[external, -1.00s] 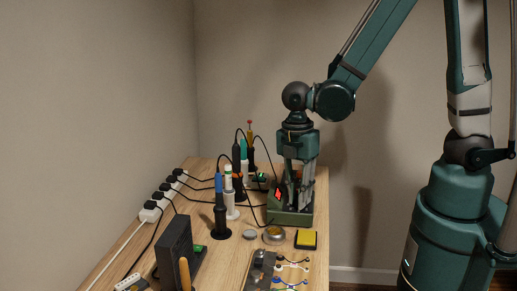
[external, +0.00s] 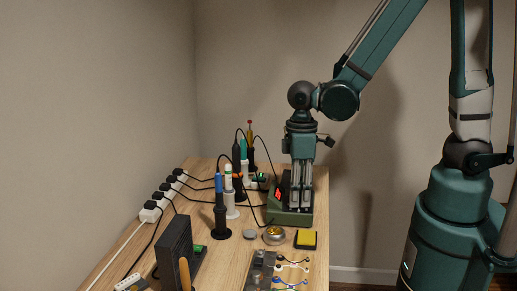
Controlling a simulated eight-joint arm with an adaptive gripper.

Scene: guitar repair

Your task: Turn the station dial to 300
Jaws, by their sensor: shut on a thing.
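The green soldering station (external: 291,218) stands on the wooden bench with a red lit display (external: 279,194) on its front. My gripper (external: 300,207) points straight down over the station. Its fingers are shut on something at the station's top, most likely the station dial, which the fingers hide. The display is too small to read.
Soldering irons in stands (external: 221,215) are left of the station, with black cables looping near it. A round tin (external: 274,236) and a yellow sponge (external: 306,239) lie in front. A power strip (external: 151,212) runs along the left edge. A dark upright box (external: 174,255) stands at the front left.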

